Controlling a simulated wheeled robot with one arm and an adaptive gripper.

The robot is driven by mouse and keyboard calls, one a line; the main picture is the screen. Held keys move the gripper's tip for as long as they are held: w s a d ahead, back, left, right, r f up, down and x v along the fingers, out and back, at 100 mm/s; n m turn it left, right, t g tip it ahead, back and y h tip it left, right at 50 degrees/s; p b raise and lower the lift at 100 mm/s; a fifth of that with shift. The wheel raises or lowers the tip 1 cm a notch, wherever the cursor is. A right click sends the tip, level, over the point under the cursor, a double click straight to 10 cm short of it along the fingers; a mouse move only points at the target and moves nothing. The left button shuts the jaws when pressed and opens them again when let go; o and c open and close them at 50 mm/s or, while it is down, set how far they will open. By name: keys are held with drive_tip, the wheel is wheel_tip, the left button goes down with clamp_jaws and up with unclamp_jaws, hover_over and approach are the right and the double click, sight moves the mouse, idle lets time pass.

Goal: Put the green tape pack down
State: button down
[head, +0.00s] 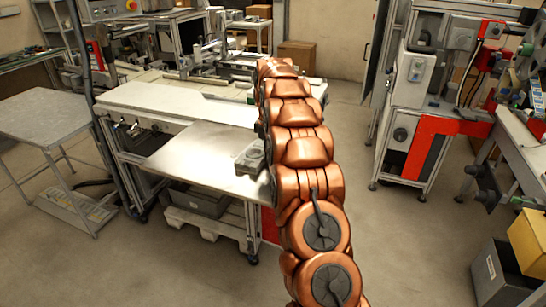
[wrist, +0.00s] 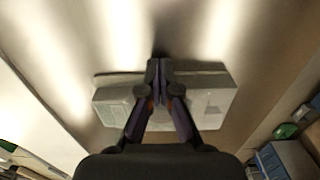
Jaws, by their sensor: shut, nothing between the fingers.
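My gripper (wrist: 158,66) shows in the wrist view with its two dark fingers together and nothing between them. Behind the fingertips is a pale grey box-like block (wrist: 212,100) lying on a shiny metal surface; I cannot tell whether the fingers touch it. In the head view a grey block (head: 249,157) lies near the right edge of the metal worktable (head: 200,150), beside my copper arm, which hides my gripper. No thing shows clearly as a green tape pack. A small green round thing (wrist: 285,131) is at the right of the wrist view; I cannot tell what it is.
A grey side table (head: 45,115) stands at the left. A machine with a red panel (head: 432,145) stands at the right, with a yellow bin (head: 530,240) in the front corner. The metal worktable is mostly bare left of the block. Open floor lies between table and machine.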

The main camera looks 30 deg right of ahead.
idle(0.4)
drive_tip(key=s+d, duration=0.1)
drive_tip(key=s+d+b, duration=0.1)
drive_tip(key=s, duration=0.1)
drive_tip(key=shift+s+d+r, duration=0.15)
drive_tip(key=shift+r, duration=0.75)
wheel_tip(320, 180, up, 8)
drive_tip(key=shift+r, duration=0.15)
idle(0.5)
